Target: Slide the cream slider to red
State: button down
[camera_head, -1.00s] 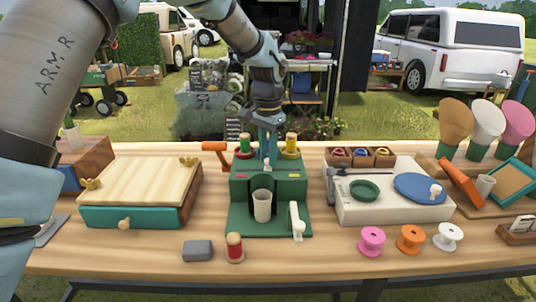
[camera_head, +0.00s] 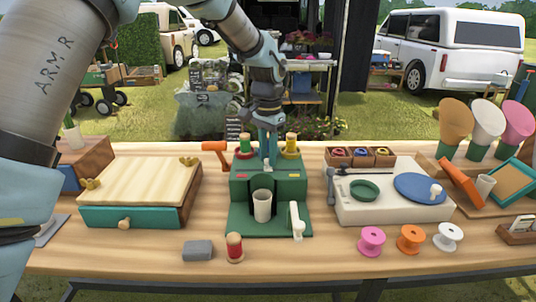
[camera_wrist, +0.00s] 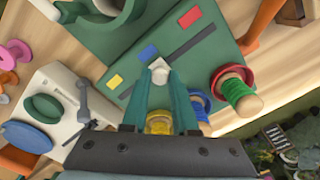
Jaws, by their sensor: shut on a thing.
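The cream slider (camera_wrist: 160,72) sits in a dark slot on top of the green box (camera_head: 242,196), beside the blue mark (camera_wrist: 148,53). In the wrist view the red mark (camera_wrist: 190,18) is up and right of it, and the yellow mark (camera_wrist: 115,80) is to its left. My gripper (camera_wrist: 158,78) points down over the box and is shut on the cream slider, with its teal fingers on either side.
A spool with green thread (camera_wrist: 236,90) and a yellow one (camera_wrist: 159,121) stand close to the slot. A cream cup (camera_head: 262,206) stands in the front of the box. An orange handle (camera_head: 216,148) sticks out at its back left.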

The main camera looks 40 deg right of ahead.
aim_at(241, 170)
dwell(0.3)
jog(key=w+a, duration=0.4)
jog(key=a, duration=0.1)
jog(key=shift+w+a, duration=0.35)
jog(key=shift+w, duration=0.05)
jog(key=c, duration=0.7)
grip_release()
jog(key=shift+r, duration=0.1)
notch_tip(241, 170, up, 11)
jog(key=shift+f+b, duration=0.2)
jog(key=shift+b, duration=0.45)
